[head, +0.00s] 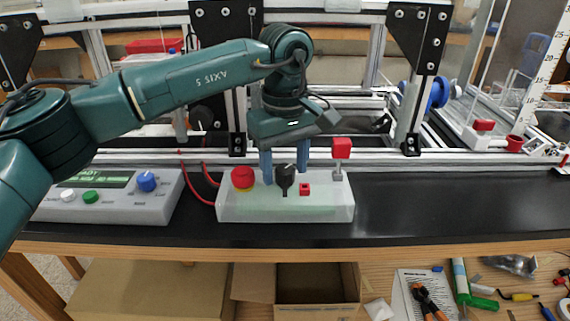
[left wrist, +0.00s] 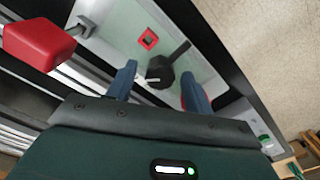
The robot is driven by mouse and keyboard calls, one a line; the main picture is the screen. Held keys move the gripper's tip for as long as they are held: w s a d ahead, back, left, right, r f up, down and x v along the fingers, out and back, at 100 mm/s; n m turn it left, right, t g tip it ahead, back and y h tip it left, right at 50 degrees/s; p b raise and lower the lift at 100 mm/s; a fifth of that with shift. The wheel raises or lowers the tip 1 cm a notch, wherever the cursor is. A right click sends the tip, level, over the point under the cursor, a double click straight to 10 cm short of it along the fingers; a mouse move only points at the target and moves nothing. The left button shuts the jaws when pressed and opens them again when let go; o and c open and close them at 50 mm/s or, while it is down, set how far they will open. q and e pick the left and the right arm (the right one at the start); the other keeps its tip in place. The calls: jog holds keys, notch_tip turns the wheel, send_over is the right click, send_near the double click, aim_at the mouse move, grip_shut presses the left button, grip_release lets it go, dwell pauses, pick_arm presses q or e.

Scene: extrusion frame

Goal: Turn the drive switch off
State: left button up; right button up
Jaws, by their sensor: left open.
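A pale control box (head: 318,212) sits on the black bench. It carries a black rotary knob (head: 285,178), which looks like the drive switch, though I can read no label. My left gripper (head: 285,172) points down over the box, open, its blue fingers to either side of the knob. In the left wrist view the knob (left wrist: 160,70) shows between the open fingertips (left wrist: 159,74), its handle pointing up and right. I cannot tell whether the fingers touch it. My right gripper is not in view.
The box also has a red mushroom button (head: 243,178), a small red square (head: 305,188) and a red-capped lever (head: 341,148) to the right. A grey controller (head: 120,205) stands at left. The extrusion frame (head: 375,158) runs behind. The bench (head: 450,205) at right is clear.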

pick_arm(q)
jog(key=shift+c, duration=0.4)
jog(key=c, duration=0.9)
